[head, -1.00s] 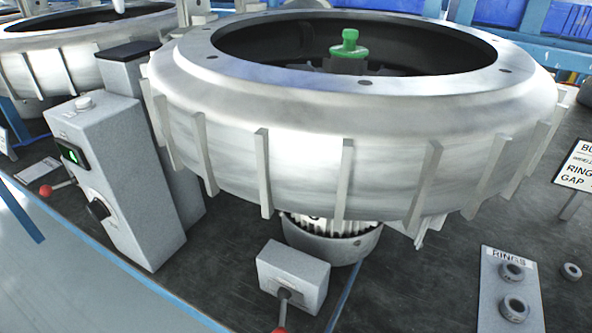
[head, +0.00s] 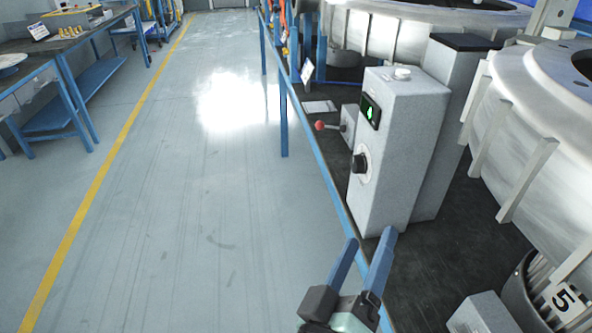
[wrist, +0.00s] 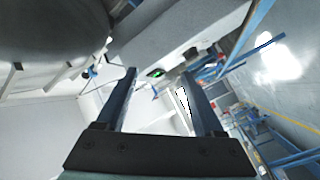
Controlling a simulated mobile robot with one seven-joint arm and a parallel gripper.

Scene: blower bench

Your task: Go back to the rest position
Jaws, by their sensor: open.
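My gripper (head: 367,240) is at the bottom of the head view, near the blue front edge of the bench. Its two blue fingers are apart and nothing shows between them. The wrist view also shows my gripper (wrist: 160,76) open and empty. The grey control box (head: 398,145) with a green display and a black knob stands on the bench just beyond the fingertips. I cannot tell the exact gap between them.
Large metal blower rings (head: 545,140) stand on the dark bench (head: 450,265) at right. A red-knobbed lever (head: 321,126) sits behind the control box. The floor (head: 200,220) at left is clear, with a yellow line. Blue-legged tables (head: 75,105) stand at far left.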

